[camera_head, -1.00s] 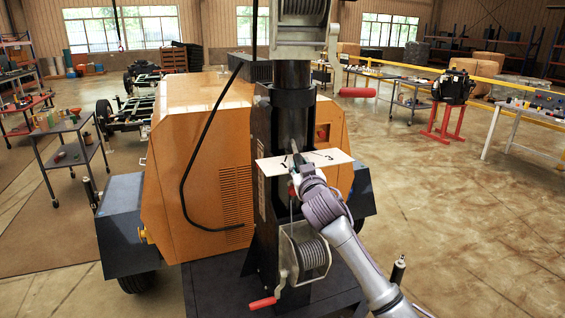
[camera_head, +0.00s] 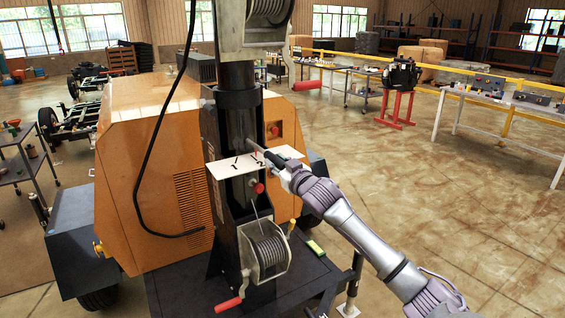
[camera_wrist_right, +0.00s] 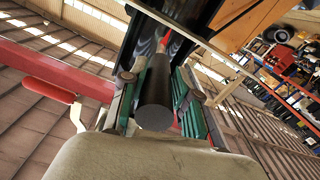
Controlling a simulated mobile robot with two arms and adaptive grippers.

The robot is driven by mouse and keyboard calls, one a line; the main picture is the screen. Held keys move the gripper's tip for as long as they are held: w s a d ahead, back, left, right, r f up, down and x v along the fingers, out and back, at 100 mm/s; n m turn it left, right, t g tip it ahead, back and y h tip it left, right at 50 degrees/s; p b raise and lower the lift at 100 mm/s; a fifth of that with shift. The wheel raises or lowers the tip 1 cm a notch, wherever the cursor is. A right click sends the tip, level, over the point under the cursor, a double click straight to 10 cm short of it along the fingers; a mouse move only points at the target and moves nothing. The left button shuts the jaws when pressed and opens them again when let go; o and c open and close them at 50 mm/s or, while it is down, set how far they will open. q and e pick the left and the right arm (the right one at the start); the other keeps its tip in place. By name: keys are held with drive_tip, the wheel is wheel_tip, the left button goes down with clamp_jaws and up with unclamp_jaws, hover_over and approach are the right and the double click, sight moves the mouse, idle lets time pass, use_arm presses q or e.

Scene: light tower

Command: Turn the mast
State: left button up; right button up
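The mast (camera_head: 239,78) is a dark upright column behind the trailer deck. A white plate (camera_head: 222,169) marked with numbers sits across it; 1 and 2 show, and the right end is covered by my gripper. A thin rod-like handle (camera_head: 259,149) sticks out from the mast above the plate. My right gripper (camera_head: 276,158) is at the handle's outer end, over the plate's right part. In the right wrist view, the dark round handle end (camera_wrist_right: 155,99) lies between the green-padded fingers, which appear closed around it. My left gripper is not in view.
A winch with cable (camera_head: 264,250) and red-handled crank (camera_head: 229,304) is below the plate; a red knob (camera_head: 258,188) is just under it. Another winch (camera_head: 268,12) is above. The orange housing (camera_head: 160,170) stands left. Open floor (camera_head: 450,200) lies right.

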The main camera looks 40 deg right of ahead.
drive_tip(key=shift+o, duration=1.2)
drive_tip(key=shift+w+a+f, duration=0.1)
drive_tip(key=shift+w+a, duration=0.05)
drive_tip(key=shift+a, duration=0.45)
drive_tip(key=shift+o, duration=0.6)
drive_tip(key=shift+w+a, duration=0.25)
drive_tip(key=v, duration=1.2)
drive_tip(key=shift+d, duration=0.15)
